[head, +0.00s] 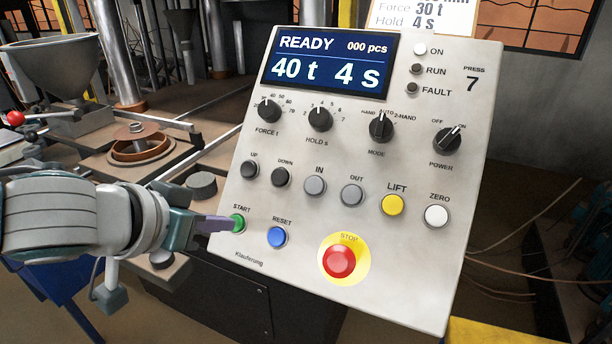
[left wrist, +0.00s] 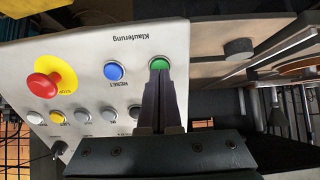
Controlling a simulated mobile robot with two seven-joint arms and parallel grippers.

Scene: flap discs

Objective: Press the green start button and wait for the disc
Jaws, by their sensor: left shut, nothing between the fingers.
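The green start button (head: 238,223) is at the lower left of the grey control panel (head: 300,240), under the label START. My left gripper (head: 229,225) is shut and empty, with its fingertips at the button's left edge in the head view. In the left wrist view the shut fingers (left wrist: 160,85) point at the green button (left wrist: 159,63) and partly cover it. I cannot tell whether they touch it. The display (head: 330,62) reads READY, 000 pcs, 40 t and 4 s. No disc can be made out for certain. My right gripper is not in view.
The blue reset button (head: 277,237) is close to the right of the green one. The red stop button (head: 339,261) on its yellow ring is further right. A metal hopper (head: 55,65) and a ringed round fixture (head: 140,145) stand behind my left arm.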

